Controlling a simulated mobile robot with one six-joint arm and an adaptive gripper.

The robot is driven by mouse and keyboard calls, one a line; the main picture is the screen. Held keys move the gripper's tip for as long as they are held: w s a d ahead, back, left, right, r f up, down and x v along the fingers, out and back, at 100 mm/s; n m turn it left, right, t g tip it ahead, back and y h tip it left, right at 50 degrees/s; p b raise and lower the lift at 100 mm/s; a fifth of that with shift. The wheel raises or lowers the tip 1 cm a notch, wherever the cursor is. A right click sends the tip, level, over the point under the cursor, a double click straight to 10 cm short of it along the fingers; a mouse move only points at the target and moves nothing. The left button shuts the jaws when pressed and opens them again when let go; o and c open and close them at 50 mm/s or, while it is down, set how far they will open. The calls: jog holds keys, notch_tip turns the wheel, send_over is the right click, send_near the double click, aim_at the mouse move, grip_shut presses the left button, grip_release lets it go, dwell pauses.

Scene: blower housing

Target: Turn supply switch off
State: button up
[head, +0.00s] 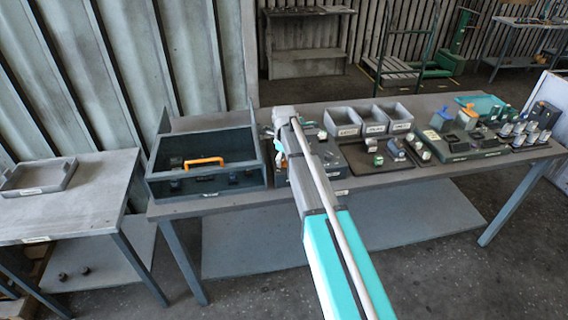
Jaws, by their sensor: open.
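A dark blue-grey open housing (163,187) stands on the left part of the long table. An orange handle-shaped part (204,161) shows inside it, above several small dark parts. My arm reaches in from the bottom of the head view and ends just right of the housing. My gripper (279,150) is small and partly hidden by my own arm; it is open, and I see nothing held. It is over or near a dark panel (336,168) with small parts, largely covered by my arm. I cannot make out the supply switch or its position.
Three grey labelled bins (373,113) stand at the back of the table (430,176). A dark mat (367,160) with small parts and a crowded tray (489,153) fill the right side. A side table (80,210) at left holds a shallow tray (38,176).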

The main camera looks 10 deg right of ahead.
jog(key=shift+f, duration=0.1)
jog(key=shift+c, duration=0.2)
grip_shut()
